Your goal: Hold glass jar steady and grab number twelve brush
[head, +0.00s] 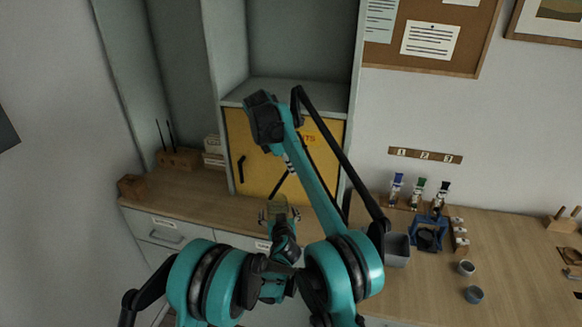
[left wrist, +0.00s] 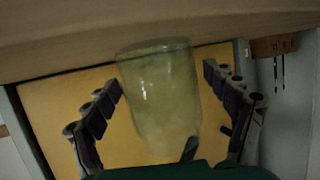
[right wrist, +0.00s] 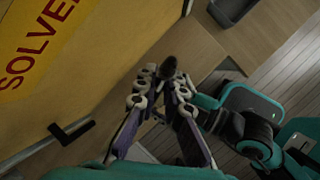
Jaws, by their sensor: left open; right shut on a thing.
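A clear glass jar (left wrist: 160,95) stands between the fingers of my left gripper (left wrist: 162,82), which is open around it. In the head view, my left gripper (head: 279,214) is low, at the counter in front of the yellow cabinet door, and the jar is hard to make out there. My right gripper (right wrist: 167,82) is shut on a thin thing with a dark end (right wrist: 169,67), seemingly a brush; its number cannot be read. In the head view, a dark stick (head: 282,184) slants above my left gripper, and my right gripper is mostly hidden behind my arm.
The yellow cabinet door (head: 247,160) with a black handle stands close behind. A wooden block with thin sticks (head: 178,159) is at the back left.

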